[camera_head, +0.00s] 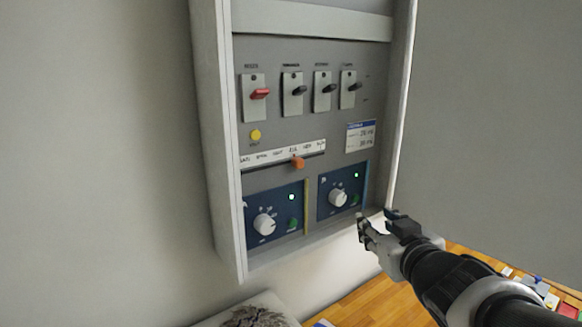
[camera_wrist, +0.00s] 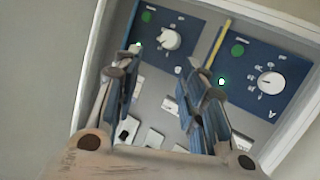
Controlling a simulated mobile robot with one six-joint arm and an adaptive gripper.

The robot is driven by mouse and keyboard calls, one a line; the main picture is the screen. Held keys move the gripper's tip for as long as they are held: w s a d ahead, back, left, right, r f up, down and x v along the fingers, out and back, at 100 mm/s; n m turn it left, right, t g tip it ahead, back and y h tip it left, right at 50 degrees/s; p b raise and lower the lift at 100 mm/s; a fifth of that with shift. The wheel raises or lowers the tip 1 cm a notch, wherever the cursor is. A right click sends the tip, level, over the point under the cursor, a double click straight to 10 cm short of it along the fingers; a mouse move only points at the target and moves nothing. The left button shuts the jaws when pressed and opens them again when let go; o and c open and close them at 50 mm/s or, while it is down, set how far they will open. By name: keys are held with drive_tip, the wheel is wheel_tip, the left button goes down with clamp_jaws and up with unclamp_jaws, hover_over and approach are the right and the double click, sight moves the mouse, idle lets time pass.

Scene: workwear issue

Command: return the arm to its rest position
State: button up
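My gripper (camera_head: 376,228) is at the lower right corner of an open grey control cabinet (camera_head: 229,200) in the head view. My arm reaches in from the lower right. In the wrist view my gripper (camera_wrist: 158,68) has its two fingers apart, with a clear gap and nothing between them. The panel lies beyond the fingertips, seen turned around. I cannot tell from these frames whether a fingertip touches the cabinet.
The panel carries a red switch (camera_head: 260,94), several dark switches, a yellow button (camera_head: 255,135), an orange slider (camera_head: 298,163) and two white knobs (camera_head: 264,224) (camera_head: 338,197) beside lit green lamps. A wooden surface (camera_head: 372,303) with small items lies below.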

drive_tip(key=s+d+f+m+g+h+b, duration=0.25)
drive_tip(key=s+f+b, duration=0.3)
drive_tip(key=f, duration=0.35)
drive_tip(key=s+a+f+g+b, duration=0.3)
drive_tip(key=s+f+g+b, duration=0.1)
drive_tip(key=s+f, duration=0.5)
drive_tip(key=s+a+f+g+y+b, duration=0.1)
drive_tip(key=s+a+f+g+b, duration=0.2)
drive_tip(key=s+f, duration=0.7)
drive_tip(key=s+g+b, duration=0.1)
drive_tip(key=s, duration=0.2)
drive_tip(key=shift+f+b, duration=0.2)
drive_tip(key=shift+b, duration=0.1)
